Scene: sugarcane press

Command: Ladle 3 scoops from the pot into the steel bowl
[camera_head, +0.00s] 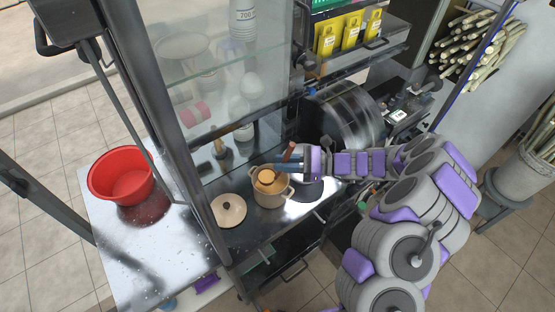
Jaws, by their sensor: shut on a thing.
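My gripper (286,168) is over the right rim of a small beige pot (271,198) on the dark counter. It is shut on a ladle with a brown handle (289,151), which sticks up past the fingers. The ladle's head is hard to make out; a tan rounded shape (265,176) shows in the pot's mouth. The pot's round beige lid (229,210) lies on the counter at its left. A large shiny steel vessel (345,112) stands behind my arm, partly hidden; I cannot tell if it is the steel bowl.
A red basin (121,175) sits on the steel table (150,255) at the left. A glass cabinet with a dark metal post (165,120) rises beside the pot. Yellow packets (350,33) stand on a shelf at the back. Cane stalks (478,40) are stacked at the upper right.

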